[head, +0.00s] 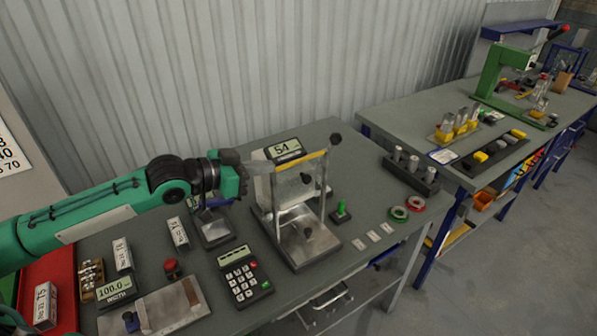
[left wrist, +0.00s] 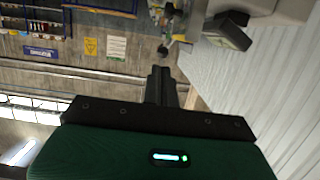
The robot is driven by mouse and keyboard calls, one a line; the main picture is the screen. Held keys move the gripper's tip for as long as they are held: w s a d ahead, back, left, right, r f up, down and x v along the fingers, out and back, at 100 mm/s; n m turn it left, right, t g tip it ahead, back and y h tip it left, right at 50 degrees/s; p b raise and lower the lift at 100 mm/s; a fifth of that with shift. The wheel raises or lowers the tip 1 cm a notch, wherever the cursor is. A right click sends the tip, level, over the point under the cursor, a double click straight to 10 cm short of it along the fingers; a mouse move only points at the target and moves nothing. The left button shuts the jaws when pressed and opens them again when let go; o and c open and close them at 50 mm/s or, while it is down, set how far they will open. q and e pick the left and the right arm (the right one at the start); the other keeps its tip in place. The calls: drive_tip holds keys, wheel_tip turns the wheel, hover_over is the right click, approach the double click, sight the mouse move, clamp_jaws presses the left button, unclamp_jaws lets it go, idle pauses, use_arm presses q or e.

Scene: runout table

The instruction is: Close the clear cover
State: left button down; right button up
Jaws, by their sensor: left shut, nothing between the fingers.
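The clear cover (head: 299,184) belongs to the measuring fixture in the middle of the near table. It appears raised, standing steeply above the metal base plate (head: 310,241), with a yellow strip (head: 301,160) along its top edge. My left gripper (head: 246,168) comes in from the left at about the height of that strip. Its fingers are shut and empty, close to the fixture's left side. I cannot tell whether they touch it. In the left wrist view the dark shut fingers (left wrist: 163,86) show at the centre. My right gripper is not in view.
A display reading 54 (head: 284,149) sits behind the cover, and a black knob (head: 335,139) rises at its right. A calculator (head: 244,279) stands in front at the left. A green switch (head: 341,211) and a rack of cylinders (head: 410,170) are to the right.

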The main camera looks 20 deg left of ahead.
use_arm(q)
drive_tip(key=w+d+f+p, duration=0.5)
drive_tip(key=w+p, duration=0.2)
drive_tip(key=shift+w+d+f, duration=0.35)
drive_tip(key=shift+w+f, duration=0.05)
idle(0.4)
drive_tip(key=shift+f, duration=0.1)
wheel_tip(320, 180, down, 13)
drive_tip(key=b, duration=1)
drive_tip(key=shift+f, duration=0.15)
drive_tip(key=shift+s+f, duration=0.1)
